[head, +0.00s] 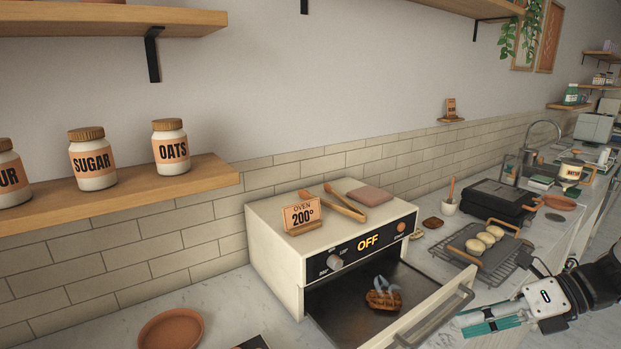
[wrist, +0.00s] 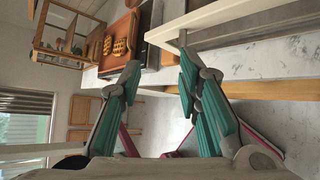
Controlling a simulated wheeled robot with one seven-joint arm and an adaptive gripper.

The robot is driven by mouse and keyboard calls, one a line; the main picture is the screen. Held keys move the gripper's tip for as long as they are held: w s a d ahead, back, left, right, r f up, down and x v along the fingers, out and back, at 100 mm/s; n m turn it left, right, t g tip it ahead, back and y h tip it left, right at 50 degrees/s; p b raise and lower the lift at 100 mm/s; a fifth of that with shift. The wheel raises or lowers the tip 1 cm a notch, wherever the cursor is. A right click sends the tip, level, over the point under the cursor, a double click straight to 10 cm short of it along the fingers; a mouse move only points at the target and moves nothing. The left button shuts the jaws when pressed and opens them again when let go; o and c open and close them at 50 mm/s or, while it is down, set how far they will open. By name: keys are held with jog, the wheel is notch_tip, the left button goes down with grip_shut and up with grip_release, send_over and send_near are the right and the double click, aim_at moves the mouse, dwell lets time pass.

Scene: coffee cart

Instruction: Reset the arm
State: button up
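My gripper (head: 465,323) is at the lower right of the head view, beside the handle of the open oven door. In the wrist view, its two teal-padded fingers (wrist: 160,75) stand apart with nothing between them. The white oven (head: 272,254) has its door down and its display reads OFF. Inside lies a brown baked item (head: 383,300) with a grey-blue piece on top; I cannot tell exactly what it is. My gripper is outside the oven, to the right of this item.
The oven's door handle (head: 436,318) juts out close to my fingers. Wooden tongs (head: 345,206) and a sign (head: 303,216) sit on the oven. A rack with a tray of buns (head: 478,243) and a black press (head: 497,200) stand on the counter behind my gripper.

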jog(key=s+a+r+n+t+h, duration=0.1)
jog(key=s+a+r+n+h, duration=0.3)
jog(key=n, duration=1.2)
jog(key=s+a+r+n+t+h, duration=0.1)
jog(key=s+a+r+n+h, duration=0.4)
jog(key=n, duration=1)
jog(key=s+r+h, duration=0.2)
jog(key=s+r, duration=0.2)
jog(key=s, duration=0.1)
jog(key=shift+a+r+n+t+h, duration=0.2)
jog(key=shift+r+n+t+h, duration=0.05)
jog(key=shift+n+t+h, duration=0.15)
